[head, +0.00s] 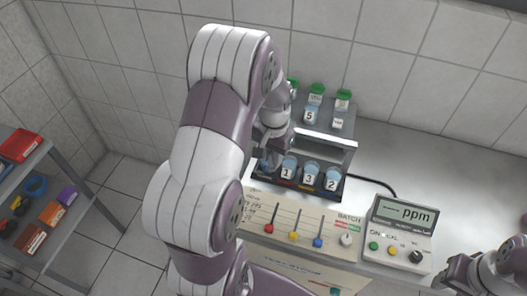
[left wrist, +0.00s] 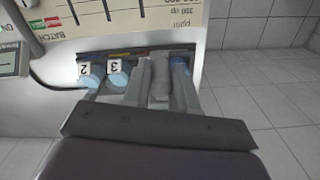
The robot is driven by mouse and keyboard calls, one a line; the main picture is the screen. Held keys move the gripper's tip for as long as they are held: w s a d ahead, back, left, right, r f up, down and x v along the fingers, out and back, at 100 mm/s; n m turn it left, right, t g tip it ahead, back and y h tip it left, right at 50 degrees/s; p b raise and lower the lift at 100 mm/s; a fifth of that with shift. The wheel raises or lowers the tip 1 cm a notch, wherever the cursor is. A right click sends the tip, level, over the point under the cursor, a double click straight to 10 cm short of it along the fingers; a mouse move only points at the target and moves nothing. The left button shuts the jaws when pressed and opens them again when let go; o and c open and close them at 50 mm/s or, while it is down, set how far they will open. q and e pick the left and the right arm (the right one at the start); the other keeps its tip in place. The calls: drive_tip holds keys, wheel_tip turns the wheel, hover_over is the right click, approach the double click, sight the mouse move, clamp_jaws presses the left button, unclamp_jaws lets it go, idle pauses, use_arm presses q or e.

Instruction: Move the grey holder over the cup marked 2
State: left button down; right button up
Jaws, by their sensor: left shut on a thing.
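My left gripper (head: 270,148) is at the left end of the front cup row. In the left wrist view (left wrist: 158,88) its fingers are shut on the grey holder (left wrist: 160,72), a rounded grey piece between them. The cup marked 2 (head: 332,181) is the rightmost of the front row and stands apart from the holder; it also shows in the left wrist view (left wrist: 90,73). The cups marked 3 (head: 310,175) and 1 (head: 288,170) stand between. The arm hides most of the holder in the head view. My right gripper (head: 458,271) is at the lower right edge, its fingers unclear.
A shelf behind the row bears the cup marked 5 (head: 310,116) and green-capped bottles (head: 343,98). A panel with coloured levers (head: 293,222) is in front. A ppm meter (head: 402,226) stands right. A blue cup (left wrist: 181,68) sits beside the gripper.

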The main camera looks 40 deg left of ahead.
use_arm(q)
drive_tip(key=w+d, duration=0.2)
drive_tip(key=d, duration=0.6)
drive_tip(key=w+d+p, duration=0.1)
drive_tip(key=w+d, duration=0.2)
drive_tip(key=d, duration=0.5)
drive_tip(key=shift+d, duration=0.3)
use_arm(e)
drive_tip(key=shift+w+d+r, duration=0.1)
drive_tip(key=shift+d+r, duration=0.2)
drive_tip(key=shift+r, duration=0.4)
use_arm(q)
drive_tip(key=shift+w, duration=0.15)
drive_tip(key=c, duration=1.2)
unclamp_jaws()
drive_tip(key=o, duration=0.3)
drive_tip(key=shift+d, duration=0.1)
wheel_tip(320, 180, up, 13)
drive_tip(key=p, duration=0.2)
drive_tip(key=shift+w+d+f, duration=0.15)
drive_tip(key=shift+w+f, duration=0.05)
use_arm(e)
drive_tip(key=shift+w+d+r, duration=0.1)
drive_tip(key=shift+w+r, duration=0.05)
drive_tip(key=shift+r, duration=0.65)
